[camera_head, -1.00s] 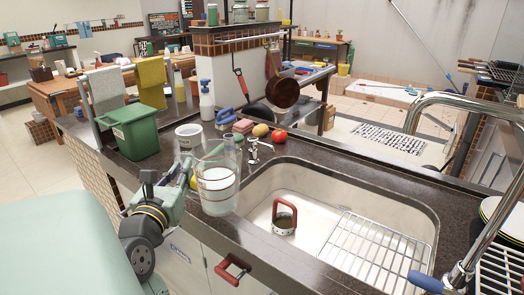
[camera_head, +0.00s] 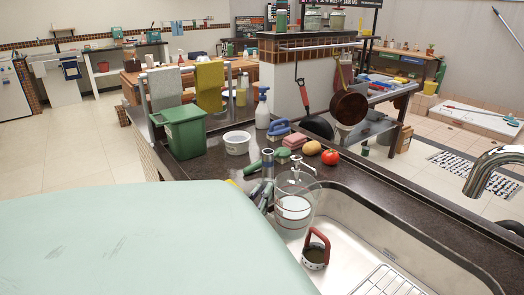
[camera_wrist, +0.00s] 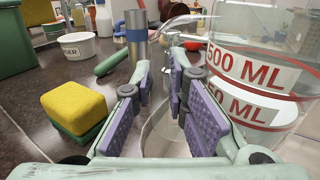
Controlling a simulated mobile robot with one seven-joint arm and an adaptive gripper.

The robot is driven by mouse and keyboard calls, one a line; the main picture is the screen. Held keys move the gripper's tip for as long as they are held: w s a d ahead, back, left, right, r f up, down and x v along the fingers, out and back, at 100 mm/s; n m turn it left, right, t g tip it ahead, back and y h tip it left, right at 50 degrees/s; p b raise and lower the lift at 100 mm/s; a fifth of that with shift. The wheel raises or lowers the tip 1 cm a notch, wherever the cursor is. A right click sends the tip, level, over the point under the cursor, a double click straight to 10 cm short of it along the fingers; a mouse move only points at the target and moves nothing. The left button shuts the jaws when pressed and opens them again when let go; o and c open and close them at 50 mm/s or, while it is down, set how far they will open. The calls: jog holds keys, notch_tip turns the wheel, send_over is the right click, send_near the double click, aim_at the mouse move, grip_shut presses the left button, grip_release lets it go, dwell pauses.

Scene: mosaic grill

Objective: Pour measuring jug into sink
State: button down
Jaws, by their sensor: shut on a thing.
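The measuring jug (camera_head: 294,212) is clear with red markings and whitish liquid in its lower part. In the head view it stands out close to upright at the left end of the sink (camera_head: 340,255), overlapping its rim. My gripper (camera_wrist: 161,75) has its purple pads on either side of a clear part of the jug, seemingly the handle. The jug's body fills the right of the wrist view (camera_wrist: 262,75). In the head view my pale green arm hides most of the gripper. I cannot tell how high the jug is above the sink.
A red-handled strainer (camera_head: 316,250) and a wire rack (camera_head: 388,283) lie in the sink. The tap (camera_head: 490,170) is at the right. A white tub (camera_head: 237,143), green bin (camera_head: 184,132) and tomato (camera_head: 330,157) stand on the counter. A yellow-green sponge (camera_wrist: 76,108) is left of my gripper.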

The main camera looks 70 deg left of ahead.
jog(key=r+m, duration=0.3)
jog(key=shift+s+a, duration=0.35)
jog(key=shift+a, duration=0.05)
dwell(0.5)
jog(key=shift+d+r+m+b, duration=0.1)
jog(key=shift+r+m+b, duration=0.45)
jog(key=shift+m, duration=0.4)
jog(key=shift+r+m+b, duration=0.4)
jog(key=shift+r+m, duration=0.1)
jog(key=shift+m, duration=0.45)
